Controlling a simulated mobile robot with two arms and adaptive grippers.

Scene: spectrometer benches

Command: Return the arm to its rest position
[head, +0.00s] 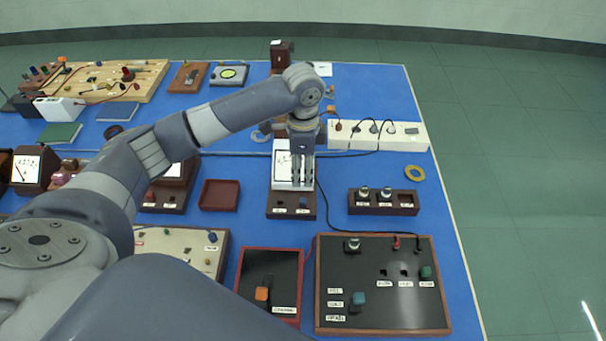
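My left arm (233,110) comes in from the lower left and reaches out over the blue bench (340,220). Its elbow-like joint is raised, and the wrist hangs down from it. My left gripper (302,183) points down in front of a white-faced meter on a dark base (291,208). The fingers look close together, but I cannot tell whether they are open or shut, or whether they touch the meter. My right gripper is not in view.
A white power strip (400,136) with cables lies right of the gripper. A black panel (383,290), a red-framed box (270,280) and a dark two-knob block (383,202) stand nearer. Green floor beyond is clear.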

